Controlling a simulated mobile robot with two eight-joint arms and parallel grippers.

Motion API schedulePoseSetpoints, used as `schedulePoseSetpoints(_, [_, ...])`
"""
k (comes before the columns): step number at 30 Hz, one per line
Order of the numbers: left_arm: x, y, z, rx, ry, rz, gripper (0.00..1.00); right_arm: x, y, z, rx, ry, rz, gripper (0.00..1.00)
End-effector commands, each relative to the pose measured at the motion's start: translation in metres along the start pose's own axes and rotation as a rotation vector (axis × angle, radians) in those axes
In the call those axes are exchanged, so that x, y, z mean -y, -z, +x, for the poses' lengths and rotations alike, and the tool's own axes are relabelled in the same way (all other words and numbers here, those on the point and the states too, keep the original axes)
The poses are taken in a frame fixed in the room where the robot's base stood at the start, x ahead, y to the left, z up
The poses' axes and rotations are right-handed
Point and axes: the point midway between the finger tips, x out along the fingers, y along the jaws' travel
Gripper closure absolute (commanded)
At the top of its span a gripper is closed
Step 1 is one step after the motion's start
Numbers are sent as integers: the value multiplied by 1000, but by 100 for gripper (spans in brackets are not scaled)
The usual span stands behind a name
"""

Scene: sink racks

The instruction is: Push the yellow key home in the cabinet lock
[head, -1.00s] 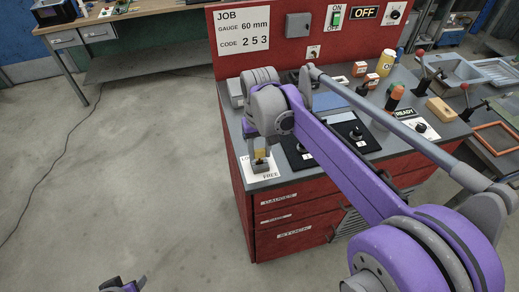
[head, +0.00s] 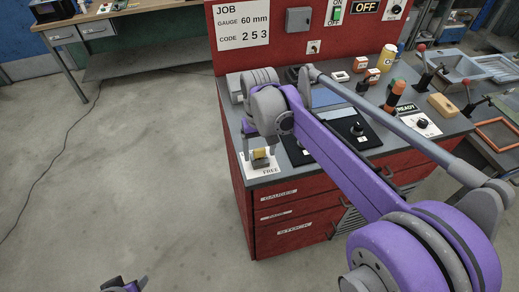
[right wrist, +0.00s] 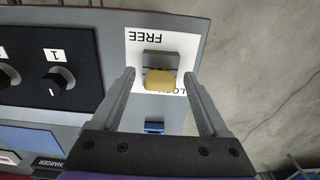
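The yellow key (head: 260,152) stands at a small grey lock block (head: 260,163) on a white card at the cabinet's front left corner. In the right wrist view the key (right wrist: 160,80) covers part of the grey block (right wrist: 160,57), on the card reading FREE and, partly hidden, LO. My right gripper (right wrist: 160,76) is open, one finger on each side of the key with a visible gap on both sides. In the head view my right gripper (head: 263,149) points down over the key. How deep the key sits is hidden. Part of my left gripper (head: 125,285) shows at the bottom edge.
A black panel with knobs (right wrist: 60,65) lies beside the card. The red cabinet (head: 290,225) has labelled drawers, and a red board (head: 280,45) rises behind it. Bottles, small boxes and red-knobbed levers stand farther right.

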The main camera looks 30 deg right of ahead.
Motion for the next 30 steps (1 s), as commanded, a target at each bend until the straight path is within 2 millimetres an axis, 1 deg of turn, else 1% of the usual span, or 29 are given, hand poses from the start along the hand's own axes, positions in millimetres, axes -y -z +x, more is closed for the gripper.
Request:
schedulePoseSetpoints(8, [0, 0, 0, 0, 0, 0, 50, 0, 0, -1, 0, 0, 0, 21])
schedulePoseSetpoints(11, [0, 1, -1, 0, 0, 0, 50, 0, 0, -7, 0, 0, 0, 21])
schedulePoseSetpoints(14, [0, 2, -2, -1, 0, 0, 50, 0, 0, -21, 0, 0, 0, 21])
schedulePoseSetpoints(21, [0, 5, -5, -4, 0, 0, 50, 0, 0, -70, 0, 0, 0, 21])
schedulePoseSetpoints(24, [0, 6, -6, -5, 0, 0, 50, 0, 0, -88, 0, 0, 0, 21])
schedulePoseSetpoints(27, [0, 7, -7, -6, 0, 0, 50, 0, 0, -100, 0, 0, 0, 21])
schedulePoseSetpoints(30, [0, 7, -7, -6, 0, 0, 50, 0, 0, -106, 0, 0, 0, 21])
